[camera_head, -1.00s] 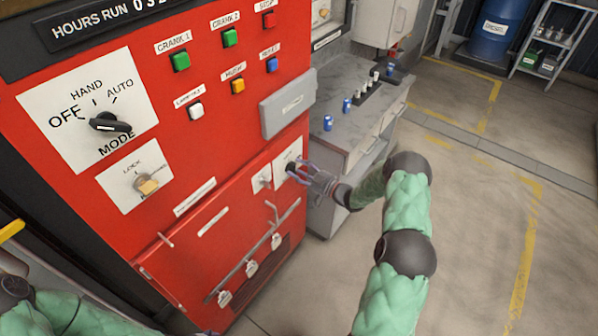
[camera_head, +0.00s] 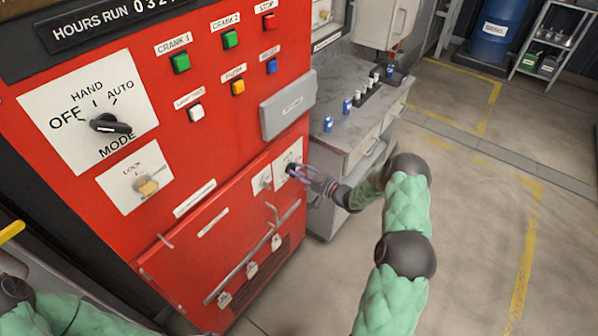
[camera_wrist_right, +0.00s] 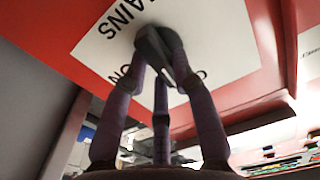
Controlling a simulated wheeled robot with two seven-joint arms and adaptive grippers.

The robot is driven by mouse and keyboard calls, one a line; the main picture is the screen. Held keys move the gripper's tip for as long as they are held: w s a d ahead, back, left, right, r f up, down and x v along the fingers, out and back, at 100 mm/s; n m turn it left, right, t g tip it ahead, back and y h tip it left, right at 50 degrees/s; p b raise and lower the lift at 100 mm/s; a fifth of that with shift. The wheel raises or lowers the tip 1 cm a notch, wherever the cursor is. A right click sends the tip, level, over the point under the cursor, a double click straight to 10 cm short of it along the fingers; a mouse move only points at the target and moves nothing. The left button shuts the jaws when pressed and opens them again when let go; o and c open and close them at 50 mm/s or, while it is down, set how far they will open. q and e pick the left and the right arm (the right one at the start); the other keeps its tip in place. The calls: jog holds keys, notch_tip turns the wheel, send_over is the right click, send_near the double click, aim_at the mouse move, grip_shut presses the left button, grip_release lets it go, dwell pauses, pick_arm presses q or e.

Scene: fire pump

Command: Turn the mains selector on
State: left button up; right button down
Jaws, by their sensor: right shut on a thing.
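The mains selector (camera_wrist_right: 154,52) is a dark knob on a white plate marked MAINS (camera_wrist_right: 215,30) in the right wrist view. In the head view the plate (camera_head: 287,160) sits low on the right side of the red cabinet. My right gripper (camera_wrist_right: 162,72) has its fingers closed around the knob, which looks slanted in this view. In the head view the right gripper (camera_head: 300,171) reaches the plate from the right and hides part of it. The lettering beside the knob is partly hidden by the fingers. My left arm shows at the lower left; its gripper cannot be made out.
The red cabinet (camera_head: 215,230) carries a MODE knob (camera_head: 110,124), a LOCK switch (camera_head: 146,187), several coloured buttons and a diagonal bar (camera_head: 252,255) below the plate. A grey counter (camera_head: 340,95) with small blue cans stands to the right.

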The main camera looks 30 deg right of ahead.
jog(key=shift+f+m+p, duration=0.15)
jog(key=shift+m+p, duration=0.15)
jog(key=shift+m, duration=2.45)
jog(key=shift+f+m+p, duration=0.2)
jog(key=shift+m+p, duration=0.1)
jog(key=shift+m, duration=2.4)
jog(key=shift+f+m+p, duration=0.15)
jog(key=shift+m+p, duration=0.15)
jog(key=shift+m, duration=2.75)
jog(key=c, duration=1)
grip_release()
jog(key=shift+s+d, duration=0.1)
jog(key=v, duration=1.1)
jog(key=shift+s, duration=0.4)
